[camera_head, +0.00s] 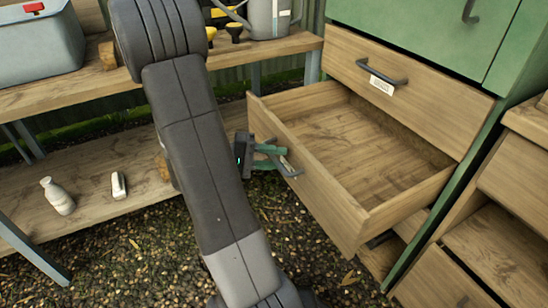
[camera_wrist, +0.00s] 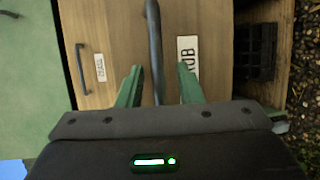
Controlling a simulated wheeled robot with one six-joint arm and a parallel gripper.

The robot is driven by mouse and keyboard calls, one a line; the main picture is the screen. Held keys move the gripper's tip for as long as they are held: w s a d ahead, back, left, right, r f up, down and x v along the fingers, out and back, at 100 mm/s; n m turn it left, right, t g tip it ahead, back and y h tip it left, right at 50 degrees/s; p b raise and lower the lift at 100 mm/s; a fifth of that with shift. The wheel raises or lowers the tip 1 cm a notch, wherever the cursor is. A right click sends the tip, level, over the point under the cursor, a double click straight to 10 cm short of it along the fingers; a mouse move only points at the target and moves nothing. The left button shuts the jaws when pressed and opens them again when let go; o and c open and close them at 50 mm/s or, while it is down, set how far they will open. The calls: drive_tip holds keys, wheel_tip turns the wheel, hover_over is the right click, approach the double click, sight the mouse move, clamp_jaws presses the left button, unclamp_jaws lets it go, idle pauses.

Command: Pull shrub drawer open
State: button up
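The wooden drawer (camera_head: 318,196) stands pulled well out of the green cabinet, and its inside is empty. In the wrist view its white label (camera_wrist: 188,56) is partly hidden and shows the letters "UB". The drawer's dark handle (camera_wrist: 154,45) runs up between the two green fingers of my gripper (camera_wrist: 159,82). The fingers are apart, one on each side of the handle, with a gap visible on both sides. In the head view my gripper (camera_head: 279,158) is at the handle on the drawer front.
A closed labelled drawer (camera_head: 410,88) is above, under green cabinet doors (camera_head: 420,25). A wooden bench (camera_head: 85,88) at the left holds a grey-blue box (camera_head: 38,50) and a watering can (camera_head: 268,18). A white bottle (camera_head: 58,196) stands on its lower shelf. Gravel lies in front.

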drive_tip(key=shift+a, duration=0.1)
drive_tip(key=a+r+p, duration=0.2)
drive_tip(key=a+p, duration=0.1)
drive_tip(key=a, duration=1)
drive_tip(key=shift+a+r+p, duration=0.25)
drive_tip(key=shift+p, duration=0.15)
drive_tip(key=d+b, duration=0.1)
drive_tip(key=d, duration=0.3)
drive_tip(key=d+f+b, duration=0.1)
drive_tip(key=d, duration=0.4)
drive_tip(key=d+f+b, duration=0.1)
drive_tip(key=d, duration=0.3)
drive_tip(key=shift+d+f+b, duration=0.25)
drive_tip(key=shift+d+b, duration=0.1)
drive_tip(key=shift+b, duration=0.05)
drive_tip(key=shift+w+d, duration=0.1)
drive_tip(key=shift+d, duration=0.15)
